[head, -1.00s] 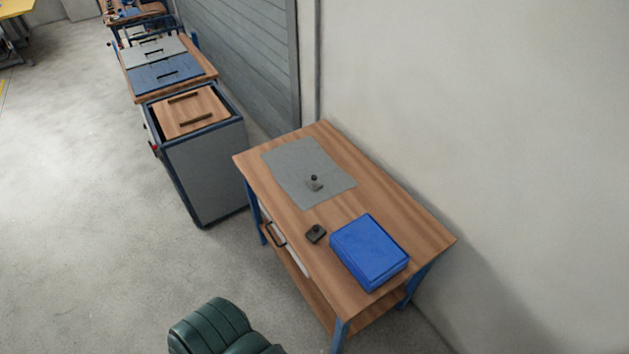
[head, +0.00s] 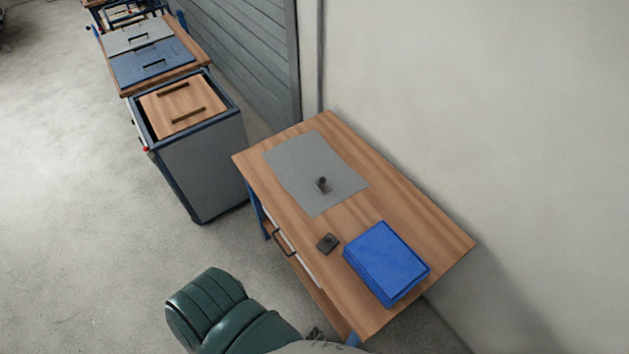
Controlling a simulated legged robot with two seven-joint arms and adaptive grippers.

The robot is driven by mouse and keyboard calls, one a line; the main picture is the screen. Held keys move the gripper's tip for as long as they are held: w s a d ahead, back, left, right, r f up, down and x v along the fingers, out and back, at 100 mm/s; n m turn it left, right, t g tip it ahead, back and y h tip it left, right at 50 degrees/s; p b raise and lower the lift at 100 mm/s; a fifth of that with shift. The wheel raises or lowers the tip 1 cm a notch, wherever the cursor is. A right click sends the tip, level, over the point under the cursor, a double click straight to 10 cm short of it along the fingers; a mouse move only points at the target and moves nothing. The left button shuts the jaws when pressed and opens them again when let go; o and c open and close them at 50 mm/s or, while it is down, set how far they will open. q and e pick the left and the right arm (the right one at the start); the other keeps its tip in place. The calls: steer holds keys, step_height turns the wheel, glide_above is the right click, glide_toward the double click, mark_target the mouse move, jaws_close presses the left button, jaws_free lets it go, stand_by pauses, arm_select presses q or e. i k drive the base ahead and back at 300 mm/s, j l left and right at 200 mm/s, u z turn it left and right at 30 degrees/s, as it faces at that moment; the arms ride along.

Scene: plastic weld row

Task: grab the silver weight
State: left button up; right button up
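A small weight (head: 323,187) with a dark knob on top stands upright on a grey mat (head: 295,165) on the wooden workbench (head: 425,230). It looks greyish and is too small to show much detail. Neither of my grippers can be made out in the head view. Nothing touches the weight.
A blue box (head: 387,263) lies on the near part of the bench, with a small dark square block (head: 327,243) left of it. A grey cabinet (head: 205,165) with a wooden top stands behind the bench at left. A wall runs along the right. Open floor lies left.

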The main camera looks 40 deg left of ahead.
mark_target(320, 183)
steer(key=k+j, duration=0.1)
steer(key=j, duration=0.3)
steer(key=k+j+u, duration=0.15)
steer(key=j, duration=0.7)
